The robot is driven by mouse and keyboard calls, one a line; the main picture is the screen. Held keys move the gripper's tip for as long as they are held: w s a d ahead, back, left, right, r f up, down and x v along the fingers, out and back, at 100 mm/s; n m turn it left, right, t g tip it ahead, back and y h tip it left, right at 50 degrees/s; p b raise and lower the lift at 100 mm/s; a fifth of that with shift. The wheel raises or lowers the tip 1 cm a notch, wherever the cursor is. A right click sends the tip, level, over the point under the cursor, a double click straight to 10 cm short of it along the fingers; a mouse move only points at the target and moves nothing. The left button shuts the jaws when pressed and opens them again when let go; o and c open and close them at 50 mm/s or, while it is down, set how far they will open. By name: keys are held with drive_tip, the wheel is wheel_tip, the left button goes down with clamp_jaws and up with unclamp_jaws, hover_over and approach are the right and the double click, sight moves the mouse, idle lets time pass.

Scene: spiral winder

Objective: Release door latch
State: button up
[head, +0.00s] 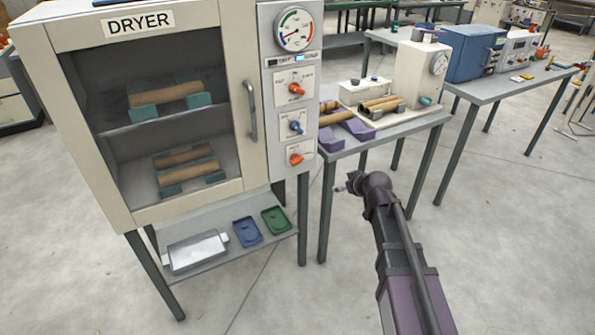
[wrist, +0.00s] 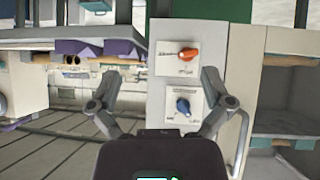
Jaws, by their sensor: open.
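The cream dryer (head: 70,150) stands at left in the head view. Its glass door is shut, with a grey vertical handle (head: 250,110) on its right edge. The panel beside it has an upper orange knob (head: 296,88), a blue knob (head: 296,126) and a lower orange knob (head: 296,159). Their labels are too small to read, so I cannot tell which part is the latch. The wrist view is upside down; my gripper (wrist: 160,82) is open and empty, facing the panel. The blue knob (wrist: 183,106) and lower orange knob (wrist: 188,55) appear between and beyond its fingers, apart from them.
A shelf (head: 215,262) under the dryer holds a metal tray, a blue tray and a green tray. A grey table (head: 415,122) right of the dryer carries a winder, rolls and purple cradles. Open floor (head: 270,295) lies in front.

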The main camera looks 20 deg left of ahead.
sight(298, 160)
drive_tip(key=w+a+n+t+y+b, duration=0.2)
drive_tip(key=a+b, duration=0.1)
drive_tip(key=a, duration=0.9)
drive_tip(key=shift+w+r, duration=0.15)
drive_tip(key=shift+r, duration=0.2)
drive_tip(key=shift+w, duration=0.1)
drive_tip(key=b+x, duration=0.1)
drive_tip(key=x, duration=0.3)
drive_tip(key=b+x, duration=0.2)
drive_tip(key=x, duration=0.3)
drive_tip(key=b+x, duration=0.2)
drive_tip(key=x, duration=0.2)
drive_tip(key=shift+w+a+r, duration=0.15)
drive_tip(key=shift+w+a, duration=0.1)
drive_tip(key=shift+a, duration=0.15)
drive_tip(key=c, duration=1.1)
